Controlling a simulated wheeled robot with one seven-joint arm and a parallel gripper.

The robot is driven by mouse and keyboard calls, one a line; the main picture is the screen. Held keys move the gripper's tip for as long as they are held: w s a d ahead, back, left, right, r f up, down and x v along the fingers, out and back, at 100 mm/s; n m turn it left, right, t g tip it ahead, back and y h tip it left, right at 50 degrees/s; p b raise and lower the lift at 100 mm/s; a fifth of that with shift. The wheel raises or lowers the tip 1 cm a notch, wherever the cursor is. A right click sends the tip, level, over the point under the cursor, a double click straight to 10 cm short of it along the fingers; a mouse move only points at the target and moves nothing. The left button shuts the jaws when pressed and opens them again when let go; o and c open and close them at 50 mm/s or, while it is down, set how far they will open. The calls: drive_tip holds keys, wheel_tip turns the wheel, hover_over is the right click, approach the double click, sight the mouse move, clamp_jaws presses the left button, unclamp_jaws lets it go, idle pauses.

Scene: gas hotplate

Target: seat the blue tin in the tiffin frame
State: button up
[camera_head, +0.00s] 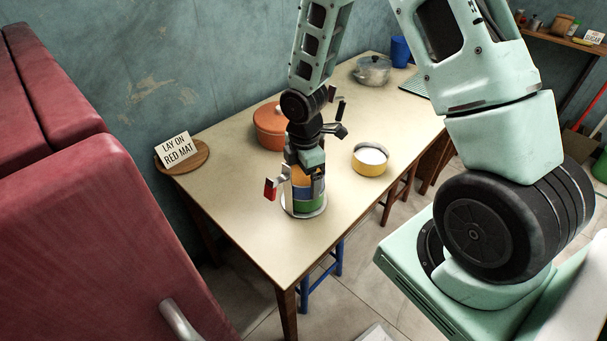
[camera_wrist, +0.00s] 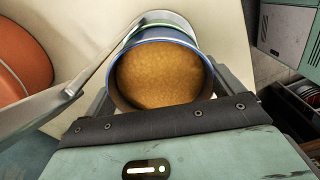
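The blue tin (camera_wrist: 160,76), full of orange-brown food, sits between the fingers of my gripper (camera_head: 305,184). In the wrist view a finger lies close against each side of it, and the gripper looks shut on it. In the head view the blue tin (camera_head: 303,192) is right above a green tin (camera_head: 308,206) on the round base of the tiffin frame (camera_head: 290,210). The frame's red handle (camera_head: 270,189) sticks out to the left. Whether the blue tin rests fully on the green one is hard to tell.
A yellow tin with white contents (camera_head: 369,168) stands to the right on the table (camera_head: 240,225). An orange pot (camera_head: 268,127) is behind left. A lidded glass pot (camera_head: 371,70) and a blue cup (camera_head: 401,50) stand at the far end.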

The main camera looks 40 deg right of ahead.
sight(304, 183)
wheel_tip(304, 183, up, 11)
drive_tip(key=p, duration=0.1)
drive_tip(key=s+a+r+m, duration=0.3)
drive_tip(key=s+a, duration=0.3)
drive_tip(key=s, duration=0.1)
drive_tip(key=s+a+r+m, duration=0.3)
drive_tip(key=s+a, duration=0.3)
drive_tip(key=s, duration=0.1)
drive_tip(key=s+a+r+m, duration=0.2)
drive_tip(key=s+a+r, duration=0.2)
drive_tip(key=s+a, duration=0.2)
drive_tip(key=shift+s+a+m+y, duration=0.15)
drive_tip(key=shift+s+m+y, duration=0.15)
drive_tip(key=shift+s+m, duration=0.15)
